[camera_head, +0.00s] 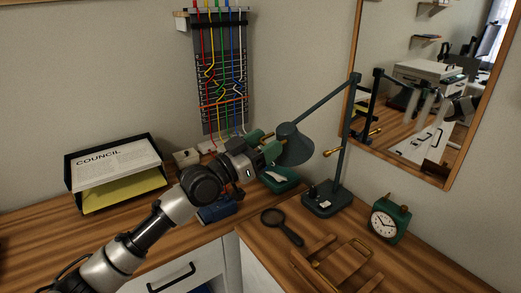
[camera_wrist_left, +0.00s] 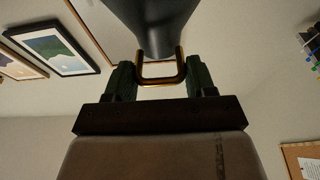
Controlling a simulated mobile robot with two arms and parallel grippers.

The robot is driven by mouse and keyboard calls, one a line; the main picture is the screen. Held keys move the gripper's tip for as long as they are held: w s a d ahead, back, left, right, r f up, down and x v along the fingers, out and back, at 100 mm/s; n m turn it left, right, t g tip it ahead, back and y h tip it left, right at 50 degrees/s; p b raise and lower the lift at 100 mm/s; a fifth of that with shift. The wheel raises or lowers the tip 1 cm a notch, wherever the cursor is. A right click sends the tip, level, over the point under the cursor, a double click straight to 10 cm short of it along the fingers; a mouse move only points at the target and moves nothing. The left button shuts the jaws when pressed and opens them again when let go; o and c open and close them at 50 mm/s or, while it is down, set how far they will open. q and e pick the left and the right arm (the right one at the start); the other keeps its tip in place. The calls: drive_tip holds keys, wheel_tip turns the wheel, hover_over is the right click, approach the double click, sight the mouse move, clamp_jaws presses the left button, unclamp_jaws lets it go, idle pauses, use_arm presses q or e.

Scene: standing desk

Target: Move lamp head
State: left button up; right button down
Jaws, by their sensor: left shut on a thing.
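The desk lamp is dark green-grey, with a base (camera_head: 318,207) on the right desk and jointed arms with brass knobs. Its cone-shaped lamp head (camera_head: 297,148) hangs at the left end of the upper arm, above the desk. My left gripper (camera_head: 272,143) is at the left side of the lamp head. In the left wrist view, the gripper's fingers (camera_wrist_left: 160,77) are shut on a brass U-shaped handle (camera_wrist_left: 161,82) on the lamp head (camera_wrist_left: 155,22). My right gripper does not show.
A paper tray (camera_head: 117,172) stands at the left. A wire board (camera_head: 220,75) hangs on the wall behind. A magnifying glass (camera_head: 280,226), a wooden stand (camera_head: 335,265) and a green clock (camera_head: 389,219) surround the lamp base. A mirror (camera_head: 455,165) is close behind the lamp.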

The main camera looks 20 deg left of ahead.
use_arm(q)
drive_tip(key=shift+w+d+f, duration=0.15)
drive_tip(key=shift+w+f, duration=0.05)
drive_tip(key=shift+f, duration=0.4)
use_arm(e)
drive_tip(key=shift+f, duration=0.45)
use_arm(q)
drive_tip(key=o, duration=1.2)
drive_tip(key=shift+o, duration=0.2)
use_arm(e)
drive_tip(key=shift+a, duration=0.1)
use_arm(q)
drive_tip(key=shift+s, duration=0.1)
drive_tip(key=b+v, duration=0.3)
drive_tip(key=v, duration=0.7)
drive_tip(key=shift+s+a, duration=0.25)
drive_tip(key=shift+a, duration=0.05)
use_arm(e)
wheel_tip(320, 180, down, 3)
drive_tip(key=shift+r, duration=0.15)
